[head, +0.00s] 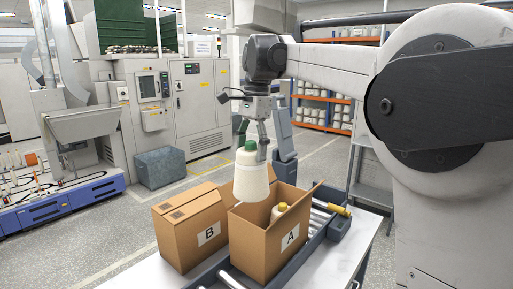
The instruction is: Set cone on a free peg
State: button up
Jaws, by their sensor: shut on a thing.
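A white yarn cone (252,186) with a green top hangs upright from my gripper (256,143). The fingers are shut on it near its top. The cone is in front of the open carton A (255,248) in the picture, around its left rim; I cannot tell whether its lower end clears the rim. Another cone with a yellowish tip (280,209) shows inside carton A, mostly hidden by the walls. A blue-based rack (75,209) with thin upright pegs is at the far left; which pegs are free is too small to tell.
Carton B (190,230) stands left of carton A, its top looking closed. A grey bin (161,168) is on the floor behind. Shelves of cones stand at the back. Open floor lies left of the cartons.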

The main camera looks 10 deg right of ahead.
jog(key=s+a, duration=0.6)
jog(key=a, duration=0.2)
jog(key=shift+a, duration=0.15)
dwell(0.5)
